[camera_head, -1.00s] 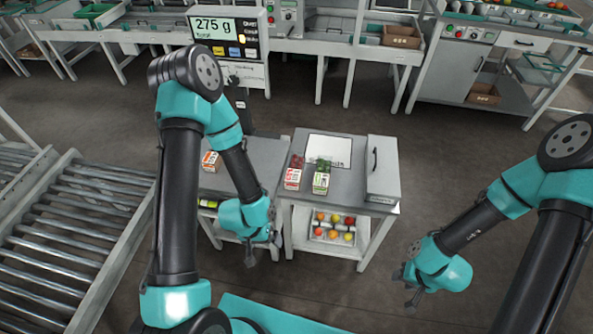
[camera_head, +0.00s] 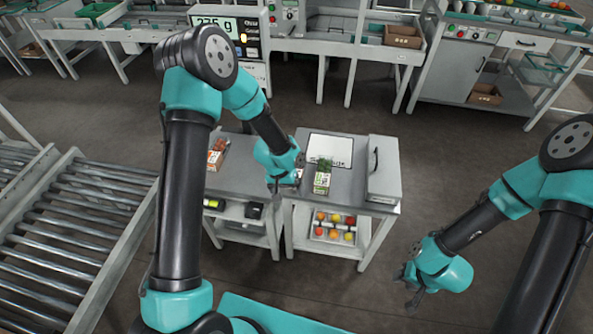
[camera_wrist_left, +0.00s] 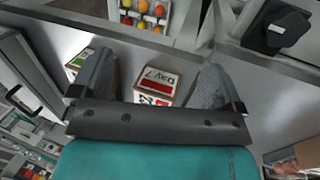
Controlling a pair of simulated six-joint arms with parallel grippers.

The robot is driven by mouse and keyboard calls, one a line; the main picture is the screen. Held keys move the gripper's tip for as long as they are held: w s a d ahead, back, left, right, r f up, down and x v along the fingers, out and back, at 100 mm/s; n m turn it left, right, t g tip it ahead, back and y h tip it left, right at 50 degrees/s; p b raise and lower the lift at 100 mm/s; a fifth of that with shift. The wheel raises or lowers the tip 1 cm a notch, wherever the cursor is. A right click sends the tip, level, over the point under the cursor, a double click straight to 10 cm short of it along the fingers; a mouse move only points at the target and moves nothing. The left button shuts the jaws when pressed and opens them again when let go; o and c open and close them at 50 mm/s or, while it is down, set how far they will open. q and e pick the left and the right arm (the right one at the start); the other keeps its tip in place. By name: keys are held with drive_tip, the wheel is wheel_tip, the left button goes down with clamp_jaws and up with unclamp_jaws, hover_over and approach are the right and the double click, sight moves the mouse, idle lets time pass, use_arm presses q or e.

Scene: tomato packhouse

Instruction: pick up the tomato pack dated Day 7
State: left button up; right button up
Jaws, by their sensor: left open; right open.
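The tomato pack marked Day 7 (camera_wrist_left: 157,84) has a white label with a red band and shows between the open fingers of my left gripper (camera_wrist_left: 152,88) in the left wrist view. I cannot tell whether the fingers touch it. In the head view my left gripper (camera_head: 286,185) is over the grey table and mostly hides this pack. A green-labelled pack (camera_head: 322,182) stands just right of it; it also shows left of the fingers in the wrist view (camera_wrist_left: 78,64). An orange-labelled pack (camera_head: 216,156) is on the left table. My right gripper (camera_head: 411,284) is open and empty, away from the tables.
A white sheet (camera_head: 330,149) lies behind the packs, and a grey box (camera_head: 384,168) stands at the table's right edge. A tray of tomatoes (camera_head: 333,238) is on the shelf below. A roller conveyor (camera_head: 75,225) runs at the left.

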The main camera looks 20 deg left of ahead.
use_arm(q)
drive_tip(key=w+r+y, duration=0.3)
drive_tip(key=w+r, duration=0.9)
drive_tip(key=r, duration=0.1)
drive_tip(key=shift+w+a, duration=0.3)
drive_tip(key=shift+a, duration=0.15)
wheel_tip(320, 180, down, 12)
drive_tip(key=shift+f, duration=0.1)
drive_tip(key=shift+f, duration=0.15)
wheel_tip(320, 180, down, 5)
drive_tip(key=shift+d, duration=0.15)
drive_tip(key=shift+c, duration=0.4)
drive_tip(key=c, duration=1.1)
